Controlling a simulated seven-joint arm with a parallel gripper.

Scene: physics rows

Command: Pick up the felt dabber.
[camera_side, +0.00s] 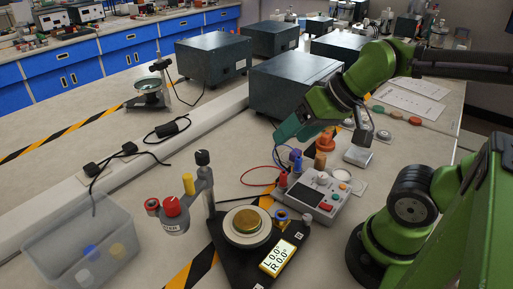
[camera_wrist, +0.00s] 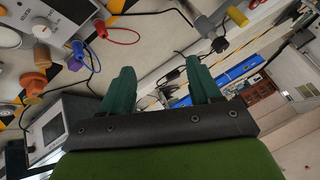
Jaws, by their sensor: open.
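I cannot tell for sure which thing is the felt dabber. A small tan-brown upright piece (camera_side: 320,160) stands behind the grey meter box, and an orange piece (camera_side: 326,141) stands just behind it. My gripper (camera_side: 287,132) is above the bench, left of these pieces, fingers pointing down and left. The wrist view shows its two green fingers (camera_wrist: 160,66) spread apart with nothing between them.
The meter box (camera_side: 312,196) has red and blue leads. A black stand with a round brass plate (camera_side: 247,222) is in front. A clear bin (camera_side: 85,245) is at front left. Dark instrument boxes (camera_side: 290,85) stand behind my gripper.

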